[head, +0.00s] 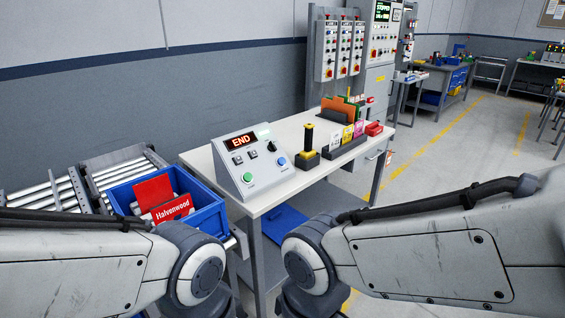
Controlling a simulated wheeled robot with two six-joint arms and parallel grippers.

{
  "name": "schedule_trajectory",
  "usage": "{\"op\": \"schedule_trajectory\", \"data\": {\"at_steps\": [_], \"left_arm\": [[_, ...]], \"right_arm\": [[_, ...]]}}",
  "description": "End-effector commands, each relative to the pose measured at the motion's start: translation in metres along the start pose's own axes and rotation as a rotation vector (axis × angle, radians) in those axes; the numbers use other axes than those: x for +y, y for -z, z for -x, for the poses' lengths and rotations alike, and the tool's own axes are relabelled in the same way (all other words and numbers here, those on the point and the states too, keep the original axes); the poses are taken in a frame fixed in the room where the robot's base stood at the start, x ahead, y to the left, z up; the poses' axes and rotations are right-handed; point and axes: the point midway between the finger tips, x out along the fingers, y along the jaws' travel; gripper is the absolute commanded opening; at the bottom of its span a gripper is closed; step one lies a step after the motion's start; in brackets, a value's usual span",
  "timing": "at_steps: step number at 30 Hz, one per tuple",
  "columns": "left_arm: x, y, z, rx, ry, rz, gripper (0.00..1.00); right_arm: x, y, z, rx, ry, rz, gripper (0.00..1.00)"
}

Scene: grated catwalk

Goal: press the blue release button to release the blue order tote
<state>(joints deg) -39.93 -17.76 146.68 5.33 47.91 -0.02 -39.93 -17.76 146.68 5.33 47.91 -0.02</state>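A sloped grey control box (262,186) stands at the left end of a white-topped table. Its blue button (281,161) is on the lower right of the panel face, and a green button (248,177) is on the lower left. The panel's display (240,140) reads "END". The blue tote (206,216) sits on a roller conveyor left of the table, with red cards in it, one reading "Halvenwood". My two arms cross the bottom of the head view, well in front of the panel. Both grippers are out of the picture.
The table (323,168) also carries a yellow-and-black upright handle (308,137), a dark card holder and a red bin (374,129). The roller conveyor (118,172) runs at the left. Wall control boxes (339,50) stand behind. Floor at the right is open.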

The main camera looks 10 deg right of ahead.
Motion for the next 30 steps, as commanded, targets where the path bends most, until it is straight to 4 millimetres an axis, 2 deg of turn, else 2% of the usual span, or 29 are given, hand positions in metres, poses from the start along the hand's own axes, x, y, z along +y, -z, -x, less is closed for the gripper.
{"op": "schedule_trajectory", "data": {"at_steps": [1, 2, 3, 30], "left_arm": [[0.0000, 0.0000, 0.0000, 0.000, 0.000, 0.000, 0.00], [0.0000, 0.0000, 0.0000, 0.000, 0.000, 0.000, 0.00], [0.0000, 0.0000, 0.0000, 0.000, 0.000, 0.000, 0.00], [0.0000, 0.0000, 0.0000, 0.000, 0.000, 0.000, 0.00]], "right_arm": [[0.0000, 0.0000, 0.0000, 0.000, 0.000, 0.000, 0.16], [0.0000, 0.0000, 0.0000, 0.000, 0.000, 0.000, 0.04], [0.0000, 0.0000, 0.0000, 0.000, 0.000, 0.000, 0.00], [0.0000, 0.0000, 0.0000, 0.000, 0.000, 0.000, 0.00]]}}
